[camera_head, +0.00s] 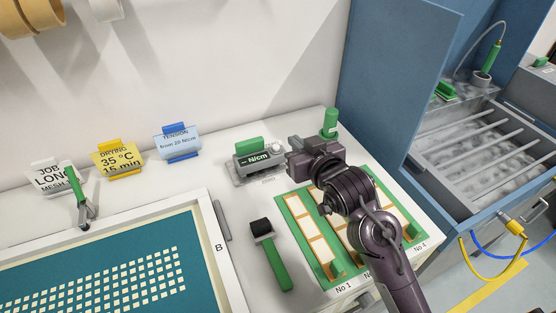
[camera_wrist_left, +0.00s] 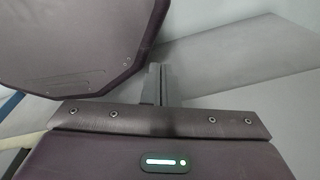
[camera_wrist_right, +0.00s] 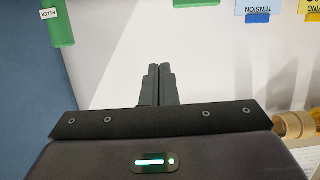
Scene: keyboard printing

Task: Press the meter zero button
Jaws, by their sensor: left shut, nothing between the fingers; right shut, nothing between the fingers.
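The tension meter (camera_head: 258,160) is a grey device with a dark display reading N/cm and a green block on top. It stands on the white counter near the wall. A small pale round part (camera_head: 277,147) shows at its right end; I cannot tell whether this is the zero button. My right gripper (camera_head: 290,149) is shut and empty, just right of the meter; contact cannot be made out. In the right wrist view its closed fingers (camera_wrist_right: 160,78) point at the wall side. My left gripper (camera_wrist_left: 159,78) shows only in its wrist view, shut and empty.
A green bottle (camera_head: 330,122) stands behind my right wrist. A green-framed tray (camera_head: 325,268) lies under my right arm. A green-handled brush (camera_head: 271,255) lies left of it. A screen frame (camera_head: 222,268) fills the lower left. A blue cabinet (camera_head: 386,85) is on the right.

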